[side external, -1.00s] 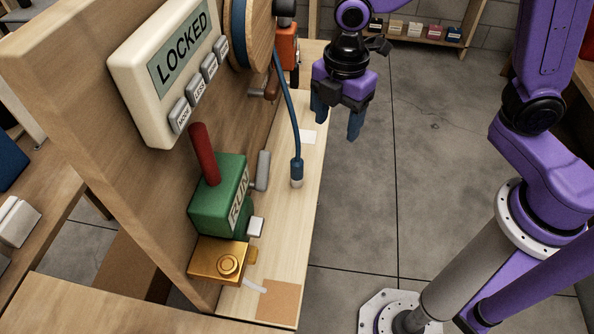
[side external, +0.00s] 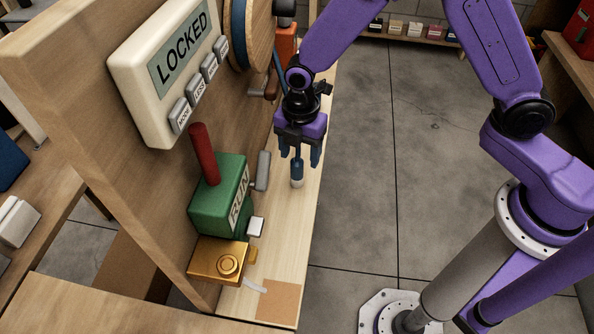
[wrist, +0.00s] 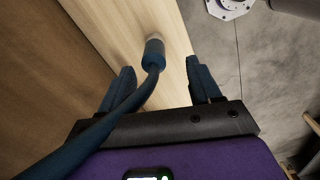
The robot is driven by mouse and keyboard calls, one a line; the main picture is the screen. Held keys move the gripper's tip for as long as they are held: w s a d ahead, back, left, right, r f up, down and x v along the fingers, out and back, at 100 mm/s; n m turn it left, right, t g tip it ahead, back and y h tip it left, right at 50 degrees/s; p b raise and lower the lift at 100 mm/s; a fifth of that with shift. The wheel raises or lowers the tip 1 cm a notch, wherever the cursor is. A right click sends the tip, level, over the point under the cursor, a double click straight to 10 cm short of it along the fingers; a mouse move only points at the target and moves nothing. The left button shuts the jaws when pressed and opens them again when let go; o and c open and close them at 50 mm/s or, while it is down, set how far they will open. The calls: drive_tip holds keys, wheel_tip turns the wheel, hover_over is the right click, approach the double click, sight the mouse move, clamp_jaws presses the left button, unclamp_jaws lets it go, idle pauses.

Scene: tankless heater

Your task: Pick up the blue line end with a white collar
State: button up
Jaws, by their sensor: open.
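The blue line end (side external: 297,169) hangs over the wooden ledge, with its white collar (side external: 297,183) at the bottom. Its upper hose is partly hidden behind my gripper in the side view. My gripper (side external: 300,160) is open, pointing down, with its blue fingers around the height of the line end's top. In the wrist view, the line end (wrist: 153,55) lies ahead of and between the two open fingers (wrist: 162,82), and the hose runs to the lower left across the left finger. The collar is only faintly visible there. I cannot tell whether a finger touches the hose.
The panel with a LOCKED display (side external: 178,52) and grey buttons stands left of my gripper. A green RUN box (side external: 212,208) with a red handle and a brass block (side external: 217,262) are nearer the camera. The ledge (side external: 283,235) is narrow; open floor lies to its right.

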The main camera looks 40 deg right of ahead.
sight(300, 162)
wheel_tip(300, 162, down, 3)
drive_tip(key=shift+w+a+f, duration=0.1)
drive_tip(key=shift+w+f, duration=0.1)
drive_tip(key=shift+f, duration=1.15)
drive_tip(key=shift+w+a+f, duration=0.1)
drive_tip(key=shift+w+f, duration=0.1)
drive_tip(key=shift+f, duration=1.15)
clamp_jaws()
